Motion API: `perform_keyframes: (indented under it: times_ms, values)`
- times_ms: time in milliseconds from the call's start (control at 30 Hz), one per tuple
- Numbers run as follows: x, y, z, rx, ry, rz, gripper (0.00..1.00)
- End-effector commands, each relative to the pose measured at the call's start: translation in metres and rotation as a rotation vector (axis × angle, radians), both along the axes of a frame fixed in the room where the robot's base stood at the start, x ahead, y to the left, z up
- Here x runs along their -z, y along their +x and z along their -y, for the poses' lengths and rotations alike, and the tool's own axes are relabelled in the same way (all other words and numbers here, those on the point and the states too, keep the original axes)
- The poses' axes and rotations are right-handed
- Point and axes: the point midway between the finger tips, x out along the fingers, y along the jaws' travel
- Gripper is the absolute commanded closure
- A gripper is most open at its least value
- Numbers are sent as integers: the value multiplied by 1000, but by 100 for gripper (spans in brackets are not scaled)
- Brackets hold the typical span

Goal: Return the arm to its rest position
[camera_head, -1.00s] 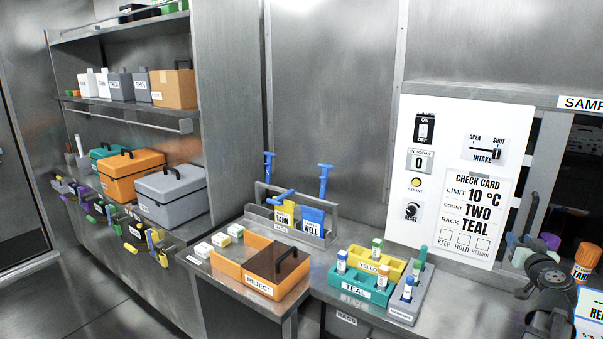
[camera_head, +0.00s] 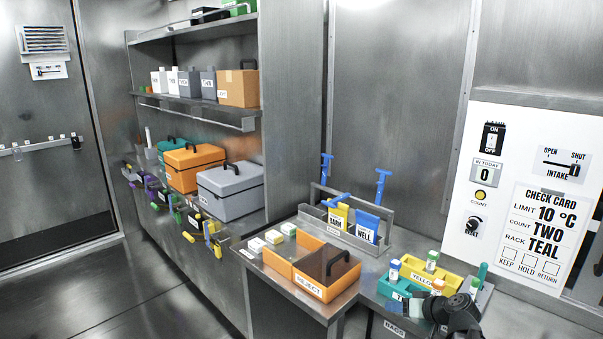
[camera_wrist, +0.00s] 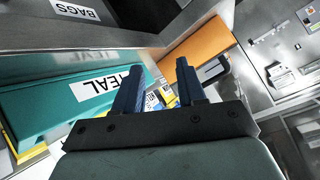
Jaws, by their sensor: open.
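My gripper shows in the wrist view (camera_wrist: 155,90) with its two dark blue fingers apart and nothing between them. In the head view my arm's dark end is at the lower right, in front of the teal rack (camera_head: 393,287); the fingertips cannot be made out there. The teal rack also shows in the wrist view (camera_wrist: 35,108), to the left of the fingers. Whether the fingers touch anything cannot be told.
The orange reject bin (camera_head: 308,283) stands left of the teal rack. A yellow rack (camera_head: 452,283) with capped vials is behind my arm. A control panel (camera_head: 505,190) is at right. Open floor lies at left.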

Motion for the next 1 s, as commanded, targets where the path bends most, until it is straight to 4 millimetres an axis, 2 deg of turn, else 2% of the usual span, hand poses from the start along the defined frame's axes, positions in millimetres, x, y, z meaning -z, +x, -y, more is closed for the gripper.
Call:
perform_keyframes:
  times_ms: [33,100,400,667,1000]
  values:
    - [22,-6,-9,-6,3,-50,60]
    - [49,-14,-18,-10,3,-115,60]
    - [157,-61,-58,-24,-20,-388,60]
    - [240,-118,-87,-35,-69,-619,60]
    - [328,-210,-115,-46,-175,-900,60]
